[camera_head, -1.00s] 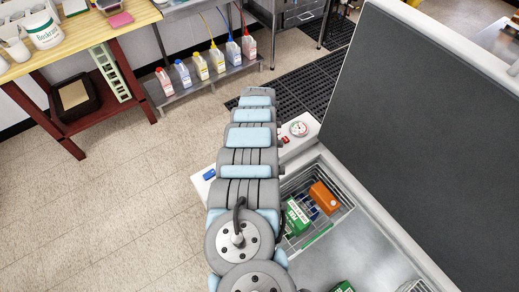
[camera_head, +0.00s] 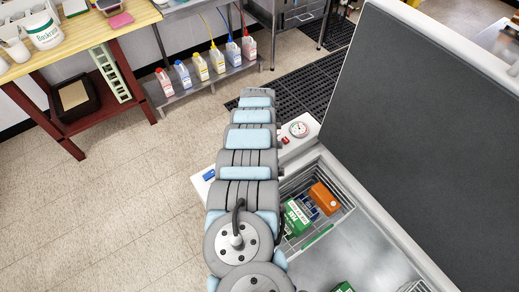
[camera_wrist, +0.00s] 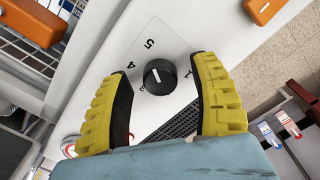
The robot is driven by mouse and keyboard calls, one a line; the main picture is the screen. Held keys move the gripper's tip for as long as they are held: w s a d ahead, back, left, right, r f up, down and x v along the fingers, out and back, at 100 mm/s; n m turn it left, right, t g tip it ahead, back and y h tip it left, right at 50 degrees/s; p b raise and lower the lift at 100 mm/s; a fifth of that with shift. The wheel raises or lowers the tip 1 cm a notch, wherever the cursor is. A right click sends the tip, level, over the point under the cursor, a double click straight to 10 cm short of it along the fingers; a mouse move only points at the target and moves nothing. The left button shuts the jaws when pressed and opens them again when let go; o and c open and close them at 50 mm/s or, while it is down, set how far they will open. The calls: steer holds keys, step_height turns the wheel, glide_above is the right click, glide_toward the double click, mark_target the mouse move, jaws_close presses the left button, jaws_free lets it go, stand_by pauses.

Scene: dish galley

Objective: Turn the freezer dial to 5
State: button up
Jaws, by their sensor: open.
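The freezer dial (camera_wrist: 159,76) is a round black knob with a white pointer line, on a white panel with printed numbers. In the wrist view the 5 and the 4 show above and to the left of it; other marks are partly hidden by the fingers. The pointer slants toward the upper part of the dial; its exact number is hard to tell. My gripper (camera_wrist: 164,82) is open, with one yellow, black-lined finger on each side of the dial and visible gaps between. Contact is not visible. In the head view my arm hides the dial and gripper.
The chest freezer (camera_head: 309,135) has its dark-lined lid (camera_head: 430,130) raised at the right. Inside, a wire basket (camera_head: 348,208) holds an orange box (camera_head: 324,198) and green packs. A round gauge (camera_head: 299,129) sits on the rim by my arm. Floor at the left is clear.

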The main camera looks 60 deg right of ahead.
step_height(320, 180, up, 12)
stand_by(0.7)
steer(key=shift+f, duration=0.1)
stand_by(0.4)
